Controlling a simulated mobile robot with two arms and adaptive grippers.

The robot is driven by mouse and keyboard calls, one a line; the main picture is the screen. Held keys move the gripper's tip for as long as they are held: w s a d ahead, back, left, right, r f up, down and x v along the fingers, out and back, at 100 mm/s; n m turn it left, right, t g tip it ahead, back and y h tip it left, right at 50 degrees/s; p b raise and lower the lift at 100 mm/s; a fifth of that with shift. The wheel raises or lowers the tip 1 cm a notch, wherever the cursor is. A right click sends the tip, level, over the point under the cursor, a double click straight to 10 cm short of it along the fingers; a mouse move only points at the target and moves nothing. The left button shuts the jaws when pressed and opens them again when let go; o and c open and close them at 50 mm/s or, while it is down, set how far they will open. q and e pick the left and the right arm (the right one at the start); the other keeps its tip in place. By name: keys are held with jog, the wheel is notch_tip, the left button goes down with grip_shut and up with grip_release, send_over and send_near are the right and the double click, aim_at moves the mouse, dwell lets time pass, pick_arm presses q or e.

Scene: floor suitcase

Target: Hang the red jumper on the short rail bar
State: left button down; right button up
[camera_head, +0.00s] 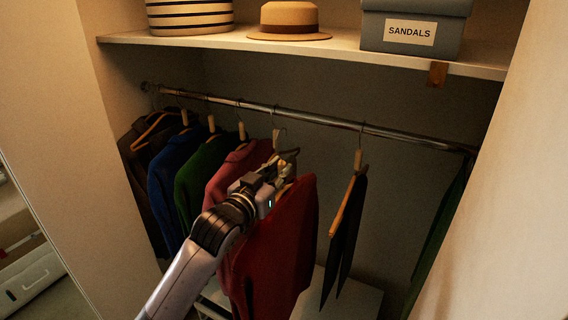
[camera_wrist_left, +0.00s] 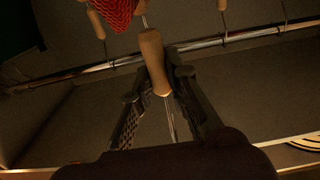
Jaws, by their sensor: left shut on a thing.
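The red jumper (camera_head: 275,245) hangs from a wooden hanger below my left gripper (camera_head: 284,172), in front of the rail. In the left wrist view my left gripper (camera_wrist_left: 158,88) is shut on the hanger's wooden neck (camera_wrist_left: 152,60). Red knit of the jumper (camera_wrist_left: 115,12) shows at the top there. The hanger's metal hook shows between the fingers and appears off the rail. The metal rail bar (camera_head: 320,119) runs across the closet under the shelf; it also shows in the left wrist view (camera_wrist_left: 195,46). My right gripper is not in view.
Black (camera_head: 140,155), blue (camera_head: 168,165), green (camera_head: 205,165) and pinkish-red (camera_head: 235,165) garments hang left of the jumper. Dark trousers (camera_head: 347,235) hang to its right. The shelf (camera_head: 300,48) holds a hat, round box and sandals box.

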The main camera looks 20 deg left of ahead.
pick_arm(q)
jog(key=shift+s+a+r+p, duration=0.1)
jog(key=shift+s+a+p, duration=0.1)
jog(key=shift+s, duration=0.75)
jog(key=shift+s+a+p, duration=0.15)
jog(key=shift+s+p, duration=0.05)
jog(key=shift+s, duration=0.75)
jog(key=shift+s+a+r+p, duration=0.1)
jog(key=shift+s+a+p, duration=0.1)
jog(key=shift+s, duration=0.75)
jog(key=shift+s+a, duration=0.25)
jog(key=shift+s, duration=1.05)
jog(key=shift+f, duration=0.1)
